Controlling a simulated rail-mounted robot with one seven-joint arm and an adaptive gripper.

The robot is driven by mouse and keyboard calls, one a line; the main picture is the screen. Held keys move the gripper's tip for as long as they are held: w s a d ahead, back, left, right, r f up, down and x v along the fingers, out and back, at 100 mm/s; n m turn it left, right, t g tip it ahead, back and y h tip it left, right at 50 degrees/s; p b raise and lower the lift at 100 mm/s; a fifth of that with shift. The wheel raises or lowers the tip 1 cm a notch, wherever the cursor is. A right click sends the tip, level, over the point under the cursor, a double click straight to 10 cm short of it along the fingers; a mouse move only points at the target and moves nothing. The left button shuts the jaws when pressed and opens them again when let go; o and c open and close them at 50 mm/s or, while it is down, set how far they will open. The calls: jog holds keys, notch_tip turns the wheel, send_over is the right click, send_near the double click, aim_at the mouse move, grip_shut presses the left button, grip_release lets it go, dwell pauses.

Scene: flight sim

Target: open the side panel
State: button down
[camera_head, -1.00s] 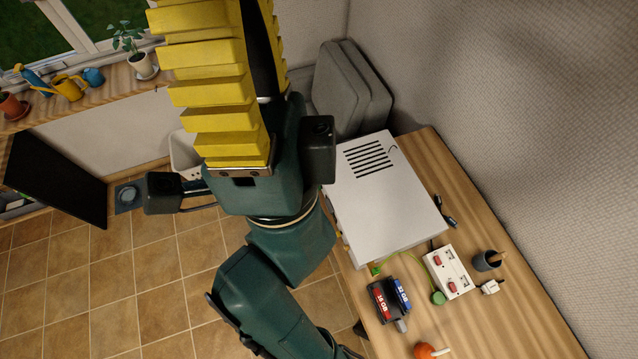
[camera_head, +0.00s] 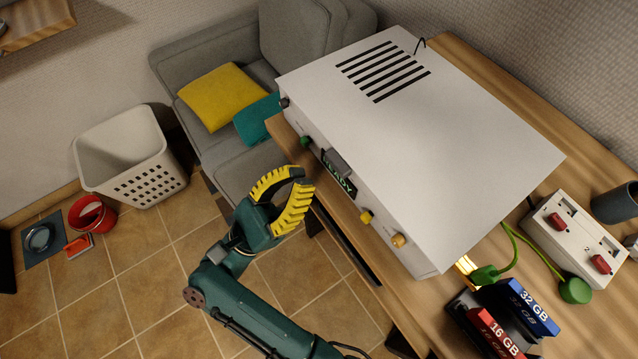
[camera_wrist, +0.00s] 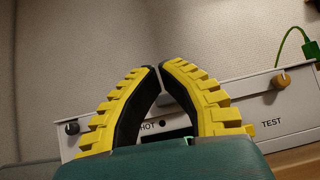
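A white box-shaped device (camera_head: 450,130) with a slotted top stands on the wooden table. Its front face carries knobs and a small lit display (camera_head: 340,178) that seems to read READY. The front also shows in the wrist view (camera_wrist: 235,112), with HOT and TEST labels. I cannot pick out a separate side panel; a yellow glow (camera_head: 465,264) shows low at the right end of the device. My gripper (camera_head: 306,180) is in front of the device's front face, apart from it as far as I can tell. Its yellow fingers meet at the tips with nothing between them.
A white switch box (camera_head: 575,240) with a green cable, red and blue memory modules (camera_head: 528,306) and a dark cup (camera_head: 615,203) crowd the table's right. A grey sofa (camera_head: 190,60) and white basket (camera_head: 130,155) stand left. Tiled floor lies open below my arm.

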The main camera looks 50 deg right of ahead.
notch_tip(320, 180, down, 12)
jog(key=n+t+b, duration=0.1)
jog(key=b, duration=0.7)
jog(key=shift+h, duration=0.3)
jog(key=x, duration=1)
jog(key=shift+w+a+r, duration=0.2)
jog(key=shift+a+r, duration=0.05)
